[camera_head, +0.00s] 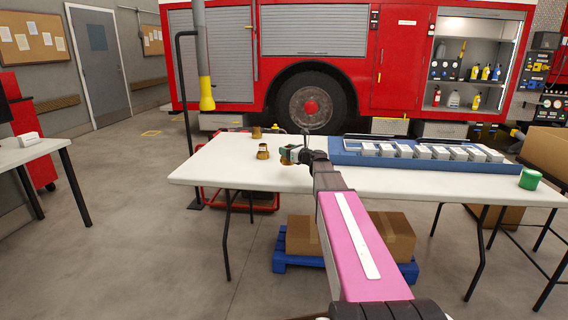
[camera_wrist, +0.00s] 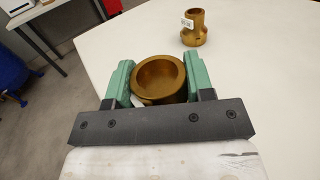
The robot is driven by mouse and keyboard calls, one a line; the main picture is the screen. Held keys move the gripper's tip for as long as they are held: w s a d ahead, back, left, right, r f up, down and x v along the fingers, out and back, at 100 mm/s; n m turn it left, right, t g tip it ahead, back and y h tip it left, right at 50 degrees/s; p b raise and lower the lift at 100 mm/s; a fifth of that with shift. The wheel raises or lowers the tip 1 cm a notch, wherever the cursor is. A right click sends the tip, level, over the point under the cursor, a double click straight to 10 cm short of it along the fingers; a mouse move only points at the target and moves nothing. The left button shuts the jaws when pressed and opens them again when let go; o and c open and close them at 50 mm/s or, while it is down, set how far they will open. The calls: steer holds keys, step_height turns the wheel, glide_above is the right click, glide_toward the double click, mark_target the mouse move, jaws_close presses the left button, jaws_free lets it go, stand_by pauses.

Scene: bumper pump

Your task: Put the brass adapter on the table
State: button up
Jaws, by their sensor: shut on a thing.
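My gripper (camera_wrist: 160,85) is shut on a brass adapter (camera_wrist: 158,76), a round hollow piece held upright between the two green fingers in the wrist view. In the head view my gripper (camera_head: 289,155) is at the left part of the white table (camera_head: 220,165), low over its top or at it. I cannot tell whether the held adapter touches the table. A second brass piece with a white tag (camera_wrist: 194,28) stands on the table ahead of the gripper; it also shows in the head view (camera_head: 262,152). Another small brass piece (camera_head: 256,132) stands near the far edge.
A blue tray (camera_head: 345,157) with several white boxes lies along the table's right part. A green roll (camera_head: 530,179) is at the right end. Cardboard boxes on a blue pallet (camera_head: 290,263) are beneath. The table's left end is clear. A red fire truck (camera_head: 350,75) stands behind.

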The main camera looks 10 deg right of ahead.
steer(key=shift+w+a+f, duration=0.3)
steer(key=shift+a+f, duration=0.35)
steer(key=shift+f, duration=0.45)
steer(key=shift+w+a+f, duration=0.25)
steer(key=shift+a+f, duration=0.4)
steer(key=shift+f, duration=0.4)
steer(key=shift+w+a+f, duration=0.3)
steer(key=shift+a+f, duration=0.35)
steer(key=shift+f, duration=0.45)
steer(key=o, duration=1.2)
steer(key=shift+f, duration=0.1)
steer(key=v, duration=1.2)
